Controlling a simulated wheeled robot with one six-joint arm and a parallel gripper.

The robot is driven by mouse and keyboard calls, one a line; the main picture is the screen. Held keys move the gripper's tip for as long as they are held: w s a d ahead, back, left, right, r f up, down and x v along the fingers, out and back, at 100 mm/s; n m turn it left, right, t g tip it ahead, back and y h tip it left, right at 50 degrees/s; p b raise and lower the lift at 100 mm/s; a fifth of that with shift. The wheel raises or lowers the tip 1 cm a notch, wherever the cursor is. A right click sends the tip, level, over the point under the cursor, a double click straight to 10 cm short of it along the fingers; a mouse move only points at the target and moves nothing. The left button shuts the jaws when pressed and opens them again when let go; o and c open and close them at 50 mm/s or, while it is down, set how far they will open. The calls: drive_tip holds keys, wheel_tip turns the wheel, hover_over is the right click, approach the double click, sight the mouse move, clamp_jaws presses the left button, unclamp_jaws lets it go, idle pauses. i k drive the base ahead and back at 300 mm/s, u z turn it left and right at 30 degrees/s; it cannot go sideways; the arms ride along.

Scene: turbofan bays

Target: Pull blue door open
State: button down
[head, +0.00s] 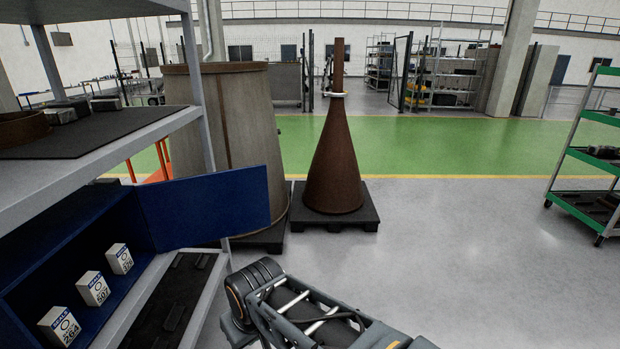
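The blue door (205,208) is a flat dark blue panel at the left of the head view. It stands swung out from the blue cabinet (85,222) and extends to the right, so the cabinet's front is open. Inside the cabinet, three small white boxes marked SEALS stand in a row: a near one (60,326), a middle one (94,289) and a far one (120,259). Part of my arm shows at the bottom centre, below and to the right of the door and apart from it in the picture. My gripper is not in view.
The cabinet sits in a grey shelf rack (150,128) with dark mats. Behind the door stand a large drum (235,110) and a brown cone (334,165) on a dark pallet (350,222). A green-edged cart (590,160) is at right. The grey floor between is clear.

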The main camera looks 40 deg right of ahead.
sight(191, 211)
drive_tip(key=z, duration=1.5)
drive_tip(key=i, duration=3.85)
drive_tip(key=u, duration=4.7)
